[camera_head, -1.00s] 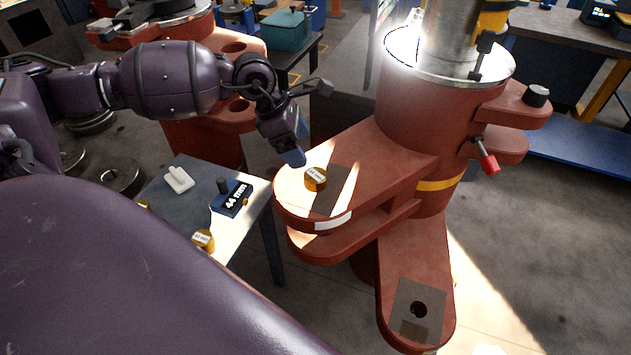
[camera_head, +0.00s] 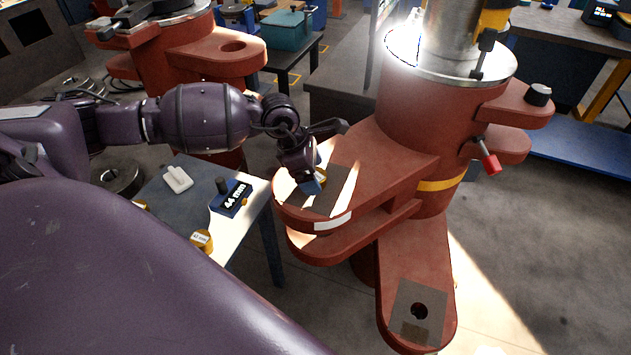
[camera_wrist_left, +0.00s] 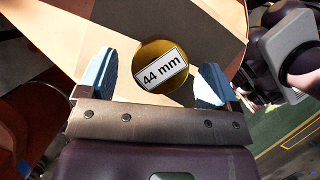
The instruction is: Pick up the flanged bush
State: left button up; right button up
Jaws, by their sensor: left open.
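The flanged bush (camera_wrist_left: 160,66) is a round brass piece with a white "44 mm" label. It lies on the red arm of the machine (camera_head: 385,165). In the left wrist view it sits between and slightly beyond the two blue fingertips of my left gripper (camera_wrist_left: 153,80), with gaps on both sides. In the head view my left gripper (camera_head: 312,186) is low over the red arm and hides most of the bush (camera_head: 321,175). My left gripper is open and empty. My right gripper is not in view.
A small table (camera_head: 174,220) at the left holds a blue "44 mm" block (camera_head: 231,198), a white piece (camera_head: 177,179) and brass bushes (camera_head: 202,240). A lower red arm with a hole (camera_head: 419,311) extends toward the front. A red-tipped handle (camera_head: 489,164) sticks out at right.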

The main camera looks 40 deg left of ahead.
pick_arm(q)
jog(key=shift+w+d+f, duration=0.1)
jog(key=shift+d+f, duration=0.1)
jog(key=shift+f, duration=0.2)
